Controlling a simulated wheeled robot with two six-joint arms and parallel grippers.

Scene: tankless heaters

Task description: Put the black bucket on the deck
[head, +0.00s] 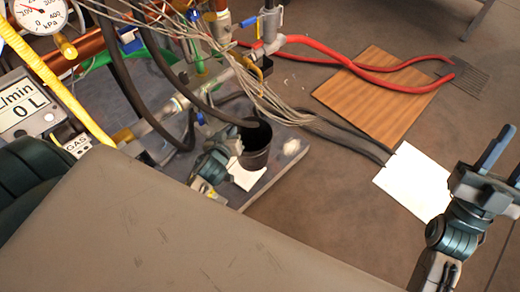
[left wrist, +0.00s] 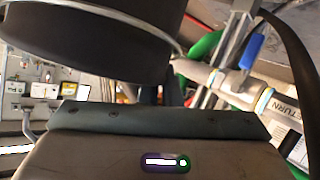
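The black bucket (head: 257,148) is upright over the grey slab below the pipes in the head view; I cannot tell whether it touches the slab. A dark round body with a metal wire, seemingly the bucket (left wrist: 90,42), fills the upper left of the left wrist view. My left gripper (head: 224,142) is at the bucket's left side, very close to it. Its fingertips are hidden, so its grip is unclear. My right gripper (head: 504,160) is open and empty at the right edge.
Pipes with valves (head: 225,78), loose wires and black hoses crowd around and above the bucket. Red hoses (head: 340,62) cross the plank square's far edge. A white sheet (head: 412,182) lies on the floor near its front corner.

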